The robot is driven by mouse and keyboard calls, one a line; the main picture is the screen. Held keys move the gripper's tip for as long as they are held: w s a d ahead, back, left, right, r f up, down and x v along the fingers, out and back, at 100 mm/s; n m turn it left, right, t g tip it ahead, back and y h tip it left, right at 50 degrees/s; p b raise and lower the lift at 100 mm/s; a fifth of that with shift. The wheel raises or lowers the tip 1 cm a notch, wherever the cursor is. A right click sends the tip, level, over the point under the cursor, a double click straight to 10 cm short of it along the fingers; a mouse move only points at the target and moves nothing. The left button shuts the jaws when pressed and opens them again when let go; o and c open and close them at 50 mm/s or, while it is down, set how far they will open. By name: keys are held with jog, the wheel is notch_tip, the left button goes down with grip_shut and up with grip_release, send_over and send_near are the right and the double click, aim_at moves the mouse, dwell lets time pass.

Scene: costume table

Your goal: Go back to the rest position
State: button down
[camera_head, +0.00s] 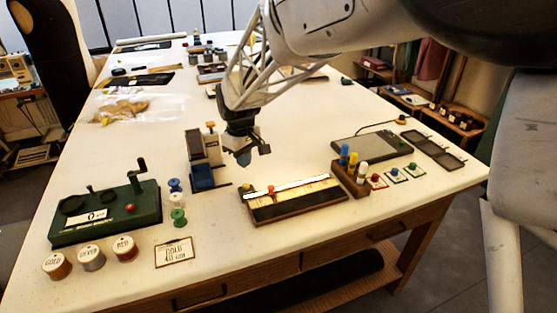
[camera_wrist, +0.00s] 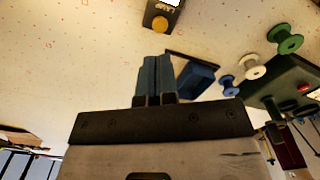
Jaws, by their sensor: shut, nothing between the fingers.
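My gripper (camera_head: 243,157) hangs above the table (camera_head: 320,110) in the head view, behind the dark wooden board and to the right of the small machine with a blue block. In the wrist view my gripper (camera_wrist: 156,62) shows its two blue-grey fingers side by side, closed together with nothing between them. The fingertips appear apart from the tabletop and from every object. The rest position itself is not marked in either view.
The wooden board (camera_head: 300,212) with a pale strip lies in front. The blue-block machine (camera_head: 203,178), spools (camera_head: 178,217) and green crank device (camera_head: 100,218) stand left. A peg block (camera_head: 350,182) and grey pad (camera_head: 372,147) are right. The table's middle is mostly clear.

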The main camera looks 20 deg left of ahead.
dwell(0.3)
jog(key=s+d+r+m, duration=0.1)
jog(key=d+r+m, duration=0.15)
jog(key=d, duration=0.85)
jog(key=s+d+r+m+t, duration=0.15)
jog(key=d+r, duration=0.25)
jog(key=d, duration=0.8)
jog(key=d+r+m, duration=0.3)
jog(key=d+r, duration=0.1)
jog(key=d, duration=0.7)
jog(key=s+d+f+m+t, duration=0.1)
jog(key=s+d+m, duration=0.7)
jog(key=s+d, duration=1.1)
jog(key=shift+s+d+f, duration=0.3)
jog(key=shift+d+f, duration=0.1)
jog(key=shift+d, duration=0.85)
